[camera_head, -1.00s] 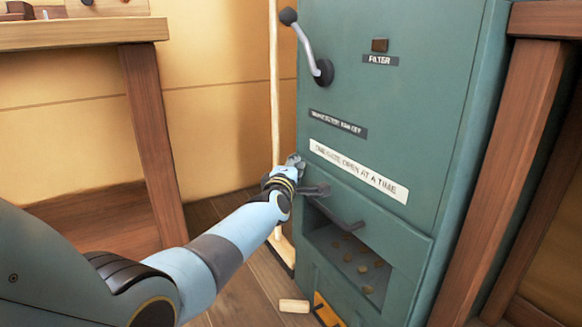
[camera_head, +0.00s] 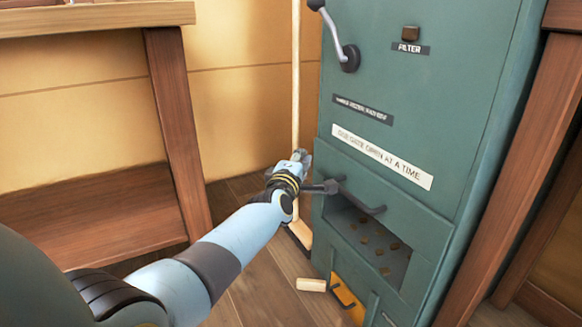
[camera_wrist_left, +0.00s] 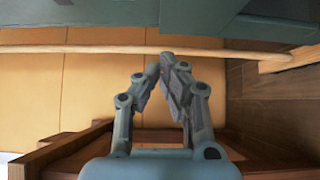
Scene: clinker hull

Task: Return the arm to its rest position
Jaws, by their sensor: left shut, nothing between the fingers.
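My left arm (camera_head: 232,244) reaches in from the lower left of the head view. Its gripper (camera_head: 301,158) is beside the left edge of the green cabinet (camera_head: 440,70), near the dark handle (camera_head: 355,195) above the cabinet's open bay. In the left wrist view the gripper (camera_wrist_left: 165,66) has its fingertips together with nothing between them. Whether it touches the cabinet is hard to tell. My right gripper is not in view.
A pale pole (camera_head: 296,80) stands left of the cabinet and crosses the wrist view. A wooden bench (camera_head: 95,14) is on the left. A small pale block (camera_head: 311,285) lies on the floor. Brown pieces (camera_head: 378,241) lie in the bay.

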